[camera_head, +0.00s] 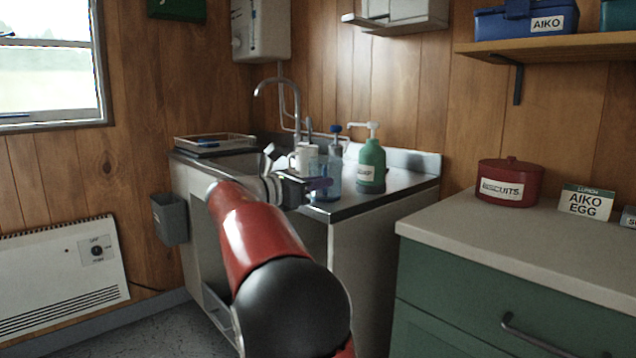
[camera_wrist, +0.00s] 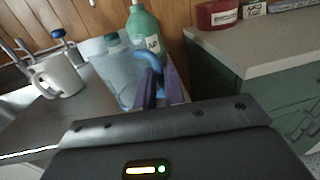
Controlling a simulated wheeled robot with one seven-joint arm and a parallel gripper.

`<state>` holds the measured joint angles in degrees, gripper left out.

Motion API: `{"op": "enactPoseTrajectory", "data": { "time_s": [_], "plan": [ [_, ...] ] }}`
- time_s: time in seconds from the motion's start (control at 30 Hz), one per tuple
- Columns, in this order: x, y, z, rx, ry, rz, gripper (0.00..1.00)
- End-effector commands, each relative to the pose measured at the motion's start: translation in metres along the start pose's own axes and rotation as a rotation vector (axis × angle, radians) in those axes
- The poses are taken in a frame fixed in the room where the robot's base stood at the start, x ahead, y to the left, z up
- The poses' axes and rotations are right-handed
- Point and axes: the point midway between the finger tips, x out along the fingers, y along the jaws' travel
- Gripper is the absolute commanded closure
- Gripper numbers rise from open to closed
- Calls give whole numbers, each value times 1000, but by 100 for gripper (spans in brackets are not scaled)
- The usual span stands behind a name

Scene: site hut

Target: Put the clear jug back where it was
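The clear jug (camera_head: 331,172) is bluish and see-through, at the near right corner of the steel sink top, in front of the green soap bottle. In the wrist view the jug (camera_wrist: 112,82) stands just beyond my fingers, with its blue handle between them. My gripper (camera_head: 318,184) reaches it from the left in the head view; its purple fingers (camera_wrist: 163,86) are close together on the handle. The jug looks upright. I cannot tell whether its base touches the sink top. Part of the jug's side is hidden by my fingers.
The green soap bottle (camera_head: 371,166) stands close behind the jug. A white mug (camera_head: 303,156) is left of it, near the tap (camera_head: 277,95). The draining rack (camera_head: 212,143) lies farther left. A worktop (camera_head: 520,236) with a red biscuit tin (camera_head: 510,181) is at right.

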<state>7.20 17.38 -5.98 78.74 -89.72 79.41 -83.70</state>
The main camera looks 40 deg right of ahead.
Motion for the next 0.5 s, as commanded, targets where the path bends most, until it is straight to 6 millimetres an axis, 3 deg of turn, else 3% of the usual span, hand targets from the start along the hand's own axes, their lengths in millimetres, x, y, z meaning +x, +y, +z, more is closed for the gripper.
{"op": "enactPoseTrajectory", "data": {
  "time_s": [0.03, 0.13, 0.5],
  "plan": [
    [0, 0, 0, 0, 0, 0, 82],
    [0, 0, 0, 0, 0, 0, 69],
    [-3, 1, 3, 1, 1, 2, 69]
  ]
}}
